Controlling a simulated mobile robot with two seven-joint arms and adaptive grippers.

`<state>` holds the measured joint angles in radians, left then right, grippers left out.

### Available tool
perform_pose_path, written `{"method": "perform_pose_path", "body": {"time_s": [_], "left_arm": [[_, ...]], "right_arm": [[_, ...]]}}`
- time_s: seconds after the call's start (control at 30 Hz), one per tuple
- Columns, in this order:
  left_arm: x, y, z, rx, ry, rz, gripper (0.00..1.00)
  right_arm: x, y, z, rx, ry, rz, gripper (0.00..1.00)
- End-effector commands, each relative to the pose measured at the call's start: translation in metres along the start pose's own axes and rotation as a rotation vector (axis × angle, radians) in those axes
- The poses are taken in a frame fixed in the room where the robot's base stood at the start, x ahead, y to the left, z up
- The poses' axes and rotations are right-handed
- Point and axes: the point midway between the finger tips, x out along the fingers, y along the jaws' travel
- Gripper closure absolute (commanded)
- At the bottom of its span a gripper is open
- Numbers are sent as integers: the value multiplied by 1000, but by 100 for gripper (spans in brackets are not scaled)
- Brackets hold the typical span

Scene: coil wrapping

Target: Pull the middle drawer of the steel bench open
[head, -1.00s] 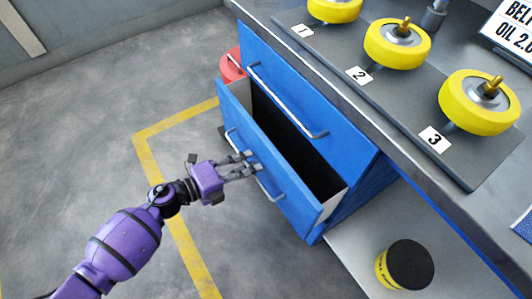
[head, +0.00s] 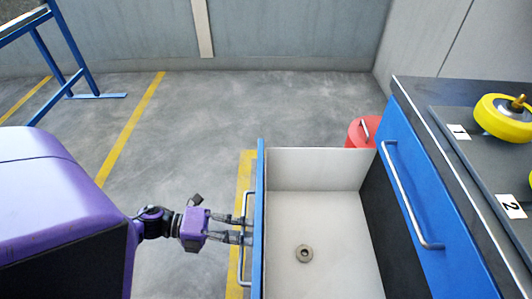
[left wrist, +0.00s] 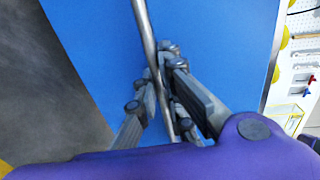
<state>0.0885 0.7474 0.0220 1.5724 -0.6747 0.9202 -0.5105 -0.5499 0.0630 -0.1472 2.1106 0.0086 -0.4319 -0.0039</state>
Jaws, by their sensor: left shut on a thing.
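The middle drawer (head: 319,165) of the steel bench stands well open. Its pale inside shows in the head view, with a small grey ring (head: 304,253) on its floor. Its blue front (head: 260,200) faces left and carries a metal bar handle (head: 241,266). My left gripper (head: 246,229) is shut on this handle from the left. In the left wrist view the fingers (left wrist: 168,85) lie either side of the bar (left wrist: 147,32), in front of the blue panel (left wrist: 215,40). My right gripper is out of view.
The closed top drawer (head: 425,195) has its own handle, under the bench top (head: 440,100). A yellow coil (head: 503,118) sits on a dark numbered plate. A red container (head: 361,134) stands on the floor behind the open drawer. Clear grey floor lies beyond, with a blue frame (head: 70,50) at far left.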

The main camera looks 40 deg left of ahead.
Motion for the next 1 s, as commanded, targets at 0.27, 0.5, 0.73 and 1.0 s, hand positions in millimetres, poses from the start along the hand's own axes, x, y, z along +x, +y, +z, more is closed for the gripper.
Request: {"method": "perform_pose_path", "body": {"time_s": [0.27,0.5,0.73,1.0], "left_arm": [[-22,4,0,0,0,0,100],[-24,4,0,0,-1,0,100],[-23,4,1,0,-1,0,84],[-23,4,0,0,0,0,83]], "right_arm": [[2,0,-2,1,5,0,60],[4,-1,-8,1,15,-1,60],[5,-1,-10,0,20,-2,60],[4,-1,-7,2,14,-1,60]]}}
